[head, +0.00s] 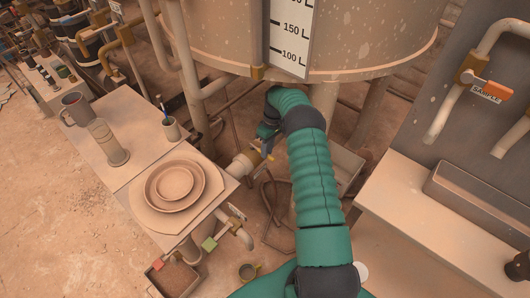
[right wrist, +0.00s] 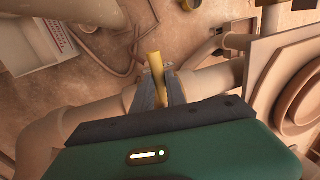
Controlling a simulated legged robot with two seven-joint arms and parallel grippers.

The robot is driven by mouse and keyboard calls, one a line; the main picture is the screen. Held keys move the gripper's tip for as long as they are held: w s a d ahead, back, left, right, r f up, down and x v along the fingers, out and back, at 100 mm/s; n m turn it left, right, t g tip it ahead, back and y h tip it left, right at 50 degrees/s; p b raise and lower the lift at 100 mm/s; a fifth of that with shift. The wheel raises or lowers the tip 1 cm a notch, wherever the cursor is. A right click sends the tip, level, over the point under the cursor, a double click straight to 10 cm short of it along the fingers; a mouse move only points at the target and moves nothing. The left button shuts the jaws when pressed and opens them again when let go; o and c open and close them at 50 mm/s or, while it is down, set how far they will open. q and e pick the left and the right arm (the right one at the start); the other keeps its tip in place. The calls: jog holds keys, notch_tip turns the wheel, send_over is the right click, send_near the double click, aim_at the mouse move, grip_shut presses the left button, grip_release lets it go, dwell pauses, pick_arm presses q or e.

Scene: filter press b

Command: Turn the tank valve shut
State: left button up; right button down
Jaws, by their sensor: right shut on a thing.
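The tank (head: 330,40) is a large beige vessel with a level scale, at the top of the head view. Low beneath it, a pipe carries the tank valve (head: 243,164) with a yellow lever. My green right arm reaches down to it, and my right gripper (head: 266,148) is at the lever, small and partly hidden by the arm. In the right wrist view the yellow lever (right wrist: 155,66) stands between the two grey fingers of my right gripper (right wrist: 164,82), which are shut on it. The lever crosses the thick beige pipe (right wrist: 105,112). My left gripper is not in view.
A bench (head: 128,168) on the left holds a mug, a cylinder, a pen cup and round dishes. A sampling panel (head: 475,110) with a trough stands at the right. Tank legs and a hose surround the valve.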

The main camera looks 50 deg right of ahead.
jog(key=shift+d, duration=0.2)
dwell(0.3)
jog(key=c, duration=1.3)
grip_release()
jog(key=shift+f, duration=0.1)
jog(key=shift+c, duration=0.2)
